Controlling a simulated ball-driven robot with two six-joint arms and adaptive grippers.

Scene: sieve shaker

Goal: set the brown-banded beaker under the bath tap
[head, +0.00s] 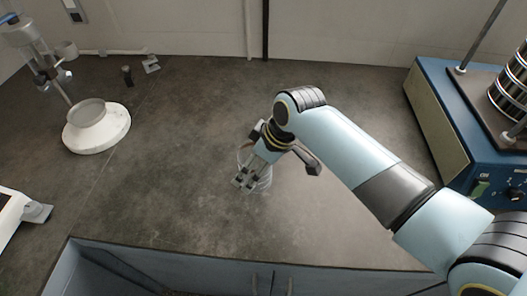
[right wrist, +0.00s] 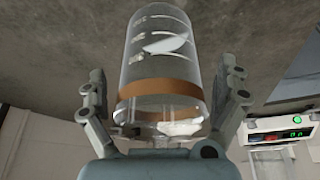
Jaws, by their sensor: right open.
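The brown-banded beaker (right wrist: 160,88) is clear glass with pale markings and a brown band near its lower end in the right wrist view. It lies between the two fingers of my right gripper (right wrist: 166,88), which stand apart with a gap on both sides. In the head view the right gripper (head: 250,172) is low over the middle of the dark worktop, and only a bit of the beaker (head: 265,183) shows behind its fingers. My left gripper is not in view. I cannot make out the bath tap for sure.
A blue sieve shaker (head: 440,118) stands at the right. A white round base with a grey dish (head: 88,111) and a stand is at the upper left. A white device (head: 12,208) is at the left edge.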

